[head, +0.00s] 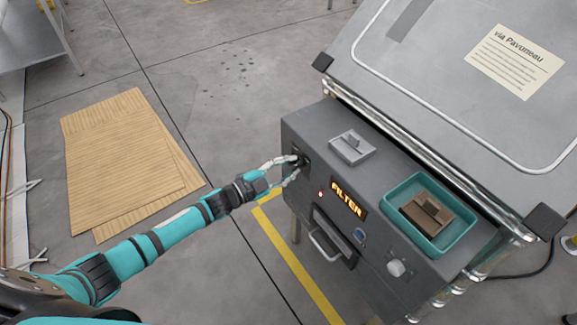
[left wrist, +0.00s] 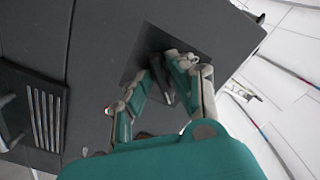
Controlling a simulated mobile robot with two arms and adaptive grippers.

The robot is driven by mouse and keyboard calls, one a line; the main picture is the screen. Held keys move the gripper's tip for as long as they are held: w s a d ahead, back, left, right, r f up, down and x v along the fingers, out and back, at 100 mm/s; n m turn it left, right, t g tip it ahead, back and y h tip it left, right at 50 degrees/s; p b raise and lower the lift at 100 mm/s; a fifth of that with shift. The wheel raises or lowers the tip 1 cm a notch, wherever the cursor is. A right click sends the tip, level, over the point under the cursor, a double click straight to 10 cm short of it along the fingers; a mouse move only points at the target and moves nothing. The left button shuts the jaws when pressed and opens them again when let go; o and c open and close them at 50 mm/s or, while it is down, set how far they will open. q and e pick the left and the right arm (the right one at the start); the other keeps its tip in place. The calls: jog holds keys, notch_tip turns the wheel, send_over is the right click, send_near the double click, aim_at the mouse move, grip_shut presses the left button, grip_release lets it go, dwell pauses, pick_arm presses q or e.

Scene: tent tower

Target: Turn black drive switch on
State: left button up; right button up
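The black drive switch (head: 304,160) sits on a dark plate at the upper left of the grey machine's front panel (head: 385,245). My left gripper (head: 298,165) reaches it from the left, one finger on each side. In the left wrist view, the fingertips of the left gripper (left wrist: 164,62) close in around the dark lever of the switch (left wrist: 166,92) on its black plate (left wrist: 205,48). The fingers hide part of the lever, so its exact position is hard to read. My right gripper is not in view.
A teal tray (head: 461,237) holds a brown part (head: 426,213) on top. Cardboard sheets (head: 120,160) lie left.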

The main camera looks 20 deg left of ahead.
pick_arm(q)
jog(key=shift+o, duration=0.8)
jog(key=v, duration=1.2)
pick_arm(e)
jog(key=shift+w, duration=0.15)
